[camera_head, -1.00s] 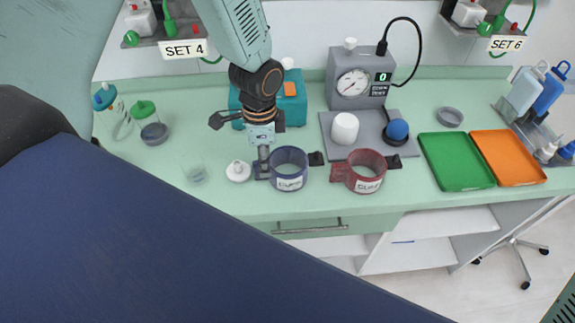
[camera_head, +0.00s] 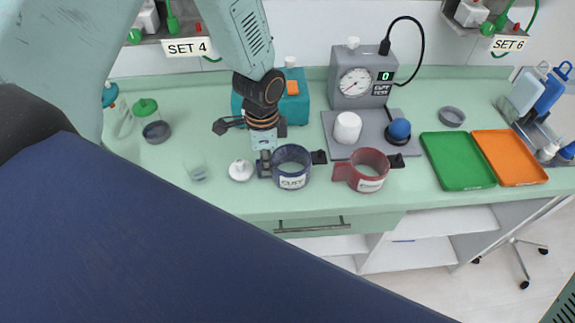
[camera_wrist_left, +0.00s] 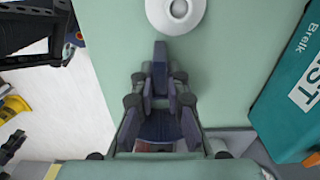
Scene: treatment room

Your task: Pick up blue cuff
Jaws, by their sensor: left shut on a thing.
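The blue cuff (camera_head: 292,168), a dark blue ring with a white label, is on the green counter near its front edge. My left gripper (camera_head: 264,160) reaches down from above at the cuff's left side and is shut on it there. In the left wrist view, the dark blue cuff (camera_wrist_left: 160,127) shows between the fingers of the gripper (camera_wrist_left: 160,90). I cannot tell whether the cuff touches the counter. My right gripper is not in view.
A red cuff (camera_head: 366,170) stands just right of the blue one. A white round thing (camera_head: 240,170) is close on the left. A teal box (camera_head: 290,105) and a gauge unit (camera_head: 358,80) are behind. Green (camera_head: 457,160) and orange (camera_head: 510,157) trays lie right.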

